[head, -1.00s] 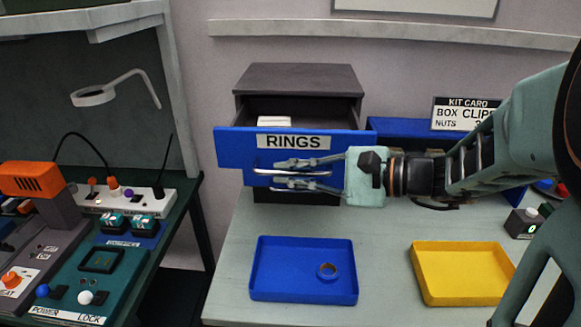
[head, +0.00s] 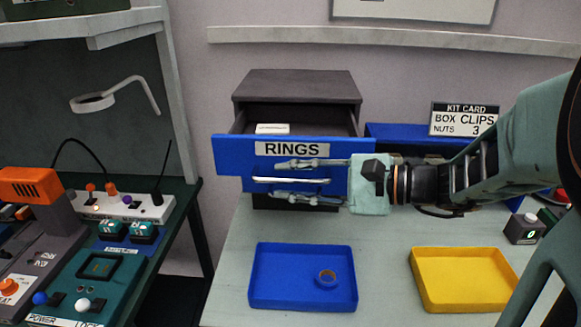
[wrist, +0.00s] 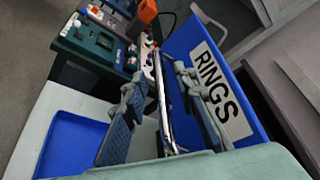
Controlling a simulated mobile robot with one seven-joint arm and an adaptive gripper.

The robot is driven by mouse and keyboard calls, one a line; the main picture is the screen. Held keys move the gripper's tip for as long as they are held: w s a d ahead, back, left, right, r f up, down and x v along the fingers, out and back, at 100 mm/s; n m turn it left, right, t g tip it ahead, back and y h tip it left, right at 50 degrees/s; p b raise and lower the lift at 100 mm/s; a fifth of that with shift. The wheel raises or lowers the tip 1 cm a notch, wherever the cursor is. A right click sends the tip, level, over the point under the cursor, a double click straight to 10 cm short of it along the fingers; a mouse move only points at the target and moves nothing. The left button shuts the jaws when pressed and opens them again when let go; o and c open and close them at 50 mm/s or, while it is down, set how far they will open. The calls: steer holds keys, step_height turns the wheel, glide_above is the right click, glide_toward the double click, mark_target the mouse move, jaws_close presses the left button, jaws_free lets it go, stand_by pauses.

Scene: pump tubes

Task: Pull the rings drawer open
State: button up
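The rings drawer (head: 230,155) has a blue front with a RINGS label and a pale bar handle (head: 291,180). It stands pulled out of the dark cabinet (head: 297,86), its inside showing behind the front, with a white item in it. My gripper (head: 301,180) is in front of the drawer, coming from the right. Its fingers are apart, one above and one below the handle, with gaps on both sides. In the wrist view the handle (wrist: 163,110) runs between the two spread fingers (wrist: 160,120), the right one close to the drawer front (wrist: 180,45).
A blue bin (head: 395,131) stands right of the cabinet. A green bench (head: 150,265) with devices is at left.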

steer(key=v, duration=1.1)
steer(key=shift+d, duration=0.2)
